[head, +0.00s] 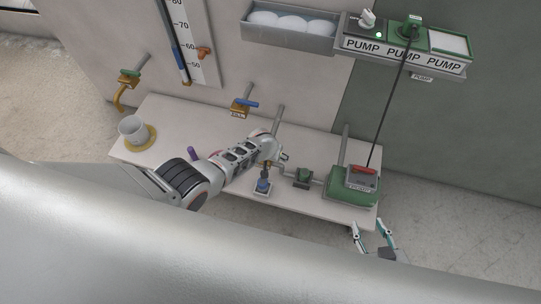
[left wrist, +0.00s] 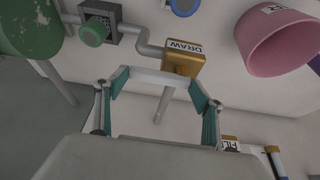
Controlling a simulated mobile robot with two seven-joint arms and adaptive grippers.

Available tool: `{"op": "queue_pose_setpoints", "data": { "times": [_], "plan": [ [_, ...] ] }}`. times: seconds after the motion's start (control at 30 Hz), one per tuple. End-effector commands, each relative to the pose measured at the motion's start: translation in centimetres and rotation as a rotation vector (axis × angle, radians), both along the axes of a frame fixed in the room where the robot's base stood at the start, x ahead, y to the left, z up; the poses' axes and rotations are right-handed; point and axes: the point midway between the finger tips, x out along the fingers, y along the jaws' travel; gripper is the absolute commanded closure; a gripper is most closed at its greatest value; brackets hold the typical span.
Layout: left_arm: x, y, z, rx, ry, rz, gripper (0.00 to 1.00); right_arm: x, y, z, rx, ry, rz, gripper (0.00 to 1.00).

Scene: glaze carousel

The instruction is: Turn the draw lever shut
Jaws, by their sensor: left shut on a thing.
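The draw valve (left wrist: 183,66) is a gold block labelled DRAW on a grey pipe, in the left wrist view. A pale grey bar (left wrist: 158,76), which looks like its lever, spans between the teal pads of my left gripper (left wrist: 160,88), just beside the block. My left gripper is shut on it with the fingers well apart. In the head view my left wrist hides the valve, the lever and that gripper. My right gripper (head: 373,236) is open and empty off the table's front right corner.
The white table (head: 180,112) carries a green pump unit (head: 338,188), a green valve (head: 303,177) and a blue-knobbed part (head: 262,187). A pink bucket (left wrist: 276,40) is close to the draw valve. A white cup (head: 132,129) stands at left. A blue-handled valve (head: 243,105) is behind.

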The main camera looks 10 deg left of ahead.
Motion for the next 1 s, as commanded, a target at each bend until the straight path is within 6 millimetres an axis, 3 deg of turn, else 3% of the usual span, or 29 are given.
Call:
{"op": "queue_pose_setpoints", "data": {
  "times": [0.57,0.6,0.67,1.0],
  "plan": [
    [-0.16,-0.13,-0.26,-0.005,0.005,0.040,0.70,-0.01,-0.01,0.10,-0.001,-0.001,0.000,0.60],
    [-0.16,-0.13,-0.26,-0.005,0.005,0.040,0.29,-0.01,-0.02,0.09,-0.001,-0.001,0.000,0.60],
    [-0.15,-0.12,-0.25,-0.004,0.005,0.039,0.15,-0.01,-0.02,0.09,-0.001,-0.001,0.000,0.60],
    [0.04,-0.07,-0.07,-0.001,0.002,0.037,0.15,-0.26,-0.06,-0.15,-0.002,0.006,0.000,0.60]
  ]
}}
